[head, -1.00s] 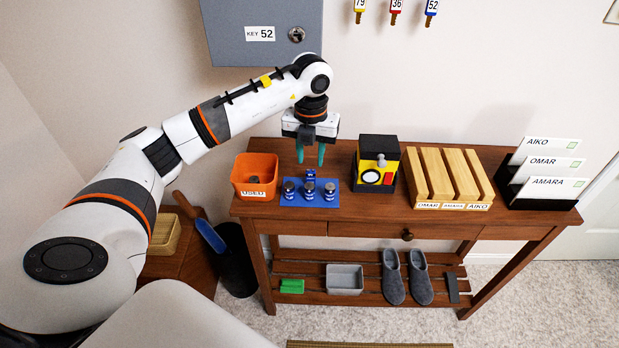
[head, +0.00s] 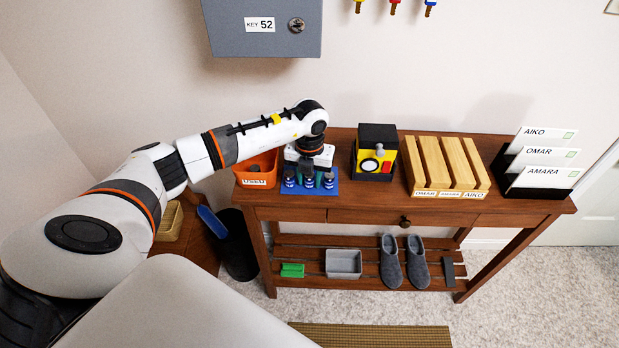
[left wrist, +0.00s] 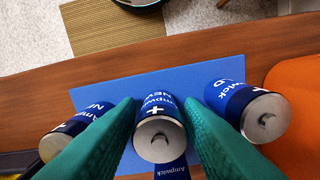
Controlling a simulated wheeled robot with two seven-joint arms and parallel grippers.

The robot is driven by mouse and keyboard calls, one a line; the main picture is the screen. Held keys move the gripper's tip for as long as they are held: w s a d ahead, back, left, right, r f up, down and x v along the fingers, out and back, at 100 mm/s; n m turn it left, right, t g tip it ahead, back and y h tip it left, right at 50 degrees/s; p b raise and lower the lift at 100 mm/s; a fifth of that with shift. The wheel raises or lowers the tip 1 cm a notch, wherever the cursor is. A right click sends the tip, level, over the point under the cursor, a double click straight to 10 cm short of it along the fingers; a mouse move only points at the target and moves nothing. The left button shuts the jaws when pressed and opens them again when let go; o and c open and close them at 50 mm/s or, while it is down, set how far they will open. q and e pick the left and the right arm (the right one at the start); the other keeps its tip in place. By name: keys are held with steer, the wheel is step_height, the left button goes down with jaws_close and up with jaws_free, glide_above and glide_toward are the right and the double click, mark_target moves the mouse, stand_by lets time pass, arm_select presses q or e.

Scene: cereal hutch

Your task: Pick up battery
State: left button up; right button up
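Three blue Ampwick batteries stand upright on a blue mat (left wrist: 125,165) on the table: a left one (head: 290,181), a middle one (head: 308,182) and a right one (head: 328,182). My left gripper (head: 307,170) is low over the mat, pointing down. In the left wrist view its green fingers (left wrist: 160,105) lie on either side of the middle battery (left wrist: 159,138), very close to its sides, with narrow gaps seeming to show. Another blue Ampwick label (left wrist: 172,168) shows partly below that battery. My right gripper is not in view.
An orange USED bin (head: 256,180) stands just left of the mat, partly behind my left arm. A black-and-yellow device (head: 376,155) stands to the right. Beyond it are a wooden slotted rack (head: 447,165) and a card holder (head: 540,190).

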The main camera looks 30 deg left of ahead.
arm_select(q)
jaws_close()
steer(key=shift+r, duration=0.15)
